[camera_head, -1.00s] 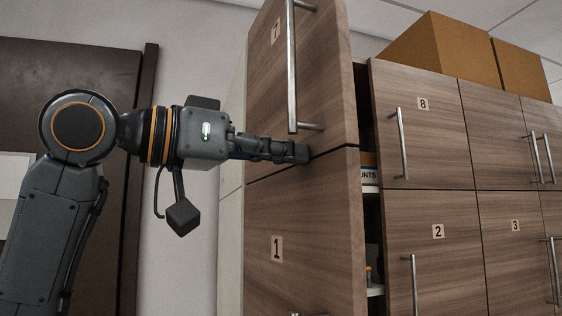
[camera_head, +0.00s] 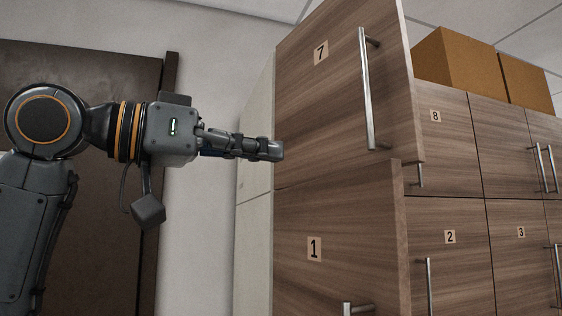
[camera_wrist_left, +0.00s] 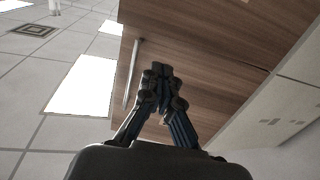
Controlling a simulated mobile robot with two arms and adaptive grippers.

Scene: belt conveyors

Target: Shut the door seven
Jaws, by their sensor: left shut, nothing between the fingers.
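Door seven (camera_head: 335,105) is a brown wood-grain upper door with a "7" label and a long vertical metal handle (camera_head: 367,88). It stands ajar, its handle-side edge jutting out past the edge of door one below. My left gripper (camera_head: 282,151) is shut and empty, pointing right, its tips overlapping the lower left part of door seven in the head view. I cannot tell whether they touch it. In the left wrist view the shut fingers (camera_wrist_left: 161,70) lie in front of a wood-grain panel with a metal handle beside them. My right gripper is not in view.
Door one (camera_head: 340,240) below also stands out from the cabinet front. Doors eight (camera_head: 447,135), two (camera_head: 455,250) and three (camera_head: 522,250) lie to the right. Cardboard boxes (camera_head: 460,58) sit on top. A dark door (camera_head: 75,100) is behind my left arm.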

